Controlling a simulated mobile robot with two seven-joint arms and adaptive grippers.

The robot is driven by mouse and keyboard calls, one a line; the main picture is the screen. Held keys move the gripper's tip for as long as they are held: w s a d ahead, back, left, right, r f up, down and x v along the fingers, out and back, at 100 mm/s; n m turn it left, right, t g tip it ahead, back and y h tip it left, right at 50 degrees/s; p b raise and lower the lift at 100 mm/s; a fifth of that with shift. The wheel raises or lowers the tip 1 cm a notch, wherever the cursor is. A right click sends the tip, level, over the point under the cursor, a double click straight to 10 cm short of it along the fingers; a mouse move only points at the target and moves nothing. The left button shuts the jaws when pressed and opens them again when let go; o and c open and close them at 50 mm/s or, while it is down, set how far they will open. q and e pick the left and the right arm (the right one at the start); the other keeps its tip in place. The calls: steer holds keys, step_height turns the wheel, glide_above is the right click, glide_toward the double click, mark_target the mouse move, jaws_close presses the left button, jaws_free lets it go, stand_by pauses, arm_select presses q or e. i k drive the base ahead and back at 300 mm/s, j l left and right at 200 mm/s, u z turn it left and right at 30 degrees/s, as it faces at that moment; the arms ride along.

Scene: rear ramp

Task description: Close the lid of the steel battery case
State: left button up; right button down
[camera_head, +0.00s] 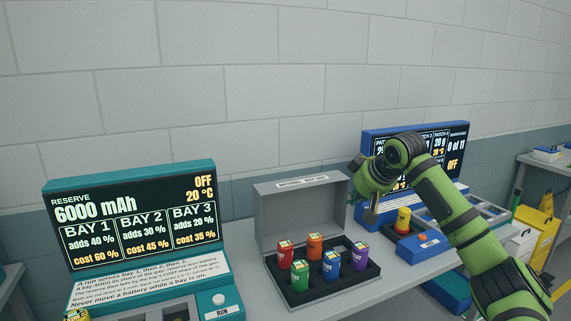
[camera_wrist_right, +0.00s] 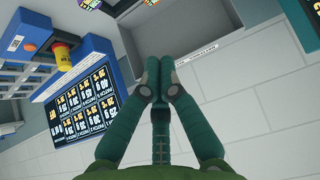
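The steel battery case (camera_head: 270,288) stands on the bench with its lid (camera_head: 297,214) raised upright at the back. Several coloured batteries stand in its dark tray, among them a red one (camera_head: 284,254) and a purple one (camera_head: 360,256). My right gripper (camera_head: 370,215) is just right of the raised lid, pointing down. In the right wrist view its fingers (camera_wrist_right: 158,62) are together and overlap the image of the lid (camera_wrist_right: 190,28); whether they touch it I cannot tell. Nothing shows between the fingers. My left gripper is out of view.
A teal-framed display panel (camera_head: 132,220) stands left of the case. A blue-framed display (camera_head: 375,140) stands behind my right arm. A blue unit with a yellow-and-red battery (camera_head: 403,220) is right of the case. The space above the tray is clear.

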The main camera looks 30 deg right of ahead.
mark_target(291, 209)
steer(key=i+l, duration=0.1)
steer(key=i, duration=0.45)
steer(key=i+l, duration=0.1)
steer(key=i, duration=0.5)
